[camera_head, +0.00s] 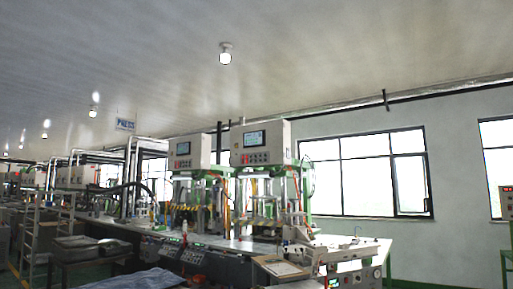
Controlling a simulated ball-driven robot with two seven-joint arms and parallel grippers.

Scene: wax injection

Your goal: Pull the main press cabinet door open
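A pale press control cabinet (281,138) with a small screen and a row of buttons stands on a green frame near the picture's middle. A similar cabinet (200,148) stands just left of it. Their fronts look flush, with no open door visible. I cannot tell which one is the main press cabinet, and no door handle can be made out at this size. Neither of my grippers is in view.
A long workbench (349,250) runs under the presses, with a clipboard (281,267) and small equipment on it. A metal rack (31,240) and a side table (88,255) stand at left. Another control box (506,204) is at the right edge. Windows line the wall.

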